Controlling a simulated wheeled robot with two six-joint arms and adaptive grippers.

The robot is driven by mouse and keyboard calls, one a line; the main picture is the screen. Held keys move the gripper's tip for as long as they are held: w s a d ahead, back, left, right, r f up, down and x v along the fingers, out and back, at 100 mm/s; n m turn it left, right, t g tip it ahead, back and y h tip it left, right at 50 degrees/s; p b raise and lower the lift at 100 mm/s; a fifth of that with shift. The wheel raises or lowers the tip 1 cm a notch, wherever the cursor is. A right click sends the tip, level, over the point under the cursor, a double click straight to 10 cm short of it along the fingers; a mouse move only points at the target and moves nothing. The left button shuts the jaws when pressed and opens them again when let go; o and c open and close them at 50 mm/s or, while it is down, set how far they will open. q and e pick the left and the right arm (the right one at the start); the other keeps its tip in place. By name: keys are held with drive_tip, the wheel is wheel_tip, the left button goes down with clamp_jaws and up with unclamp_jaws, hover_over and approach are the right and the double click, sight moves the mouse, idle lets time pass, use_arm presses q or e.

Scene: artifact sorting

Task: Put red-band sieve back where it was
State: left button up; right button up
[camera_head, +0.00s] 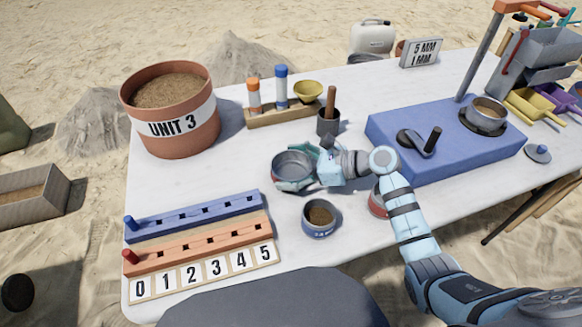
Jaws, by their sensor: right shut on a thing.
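My right gripper (303,171) is shut on a round grey metal sieve (291,164) and holds it near the middle of the white table. The fingers cover part of its side, and I cannot make out a red band on it. A red-banded round container (377,203) stands to the right, partly hidden behind my right arm. A blue-banded cup (320,220) with brown soil in it stands in front of the gripper. Another round metal sieve (487,112) sits on the blue machine (440,155). My left gripper is out of view.
The blue and orange peg rails (195,214) and a number strip (205,272) lie front left. A soil bucket (172,137) marked UNIT 3, a wooden rack (285,115) and a mortar (328,123) stand behind. The table (235,165) is bare left of the sieve.

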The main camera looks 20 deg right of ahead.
drive_tip(key=shift+f, duration=0.2)
drive_tip(key=o, duration=1.2)
drive_tip(key=shift+o, duration=0.2)
drive_tip(key=shift+r, duration=0.2)
drive_tip(key=shift+s+d+r, duration=0.1)
drive_tip(key=shift+d+r, duration=0.05)
drive_tip(key=p+v, duration=0.1)
drive_tip(key=v, duration=1)
drive_tip(key=shift+s+d+r, duration=0.1)
drive_tip(key=shift+s+d, duration=0.05)
drive_tip(key=shift+d, duration=0.15)
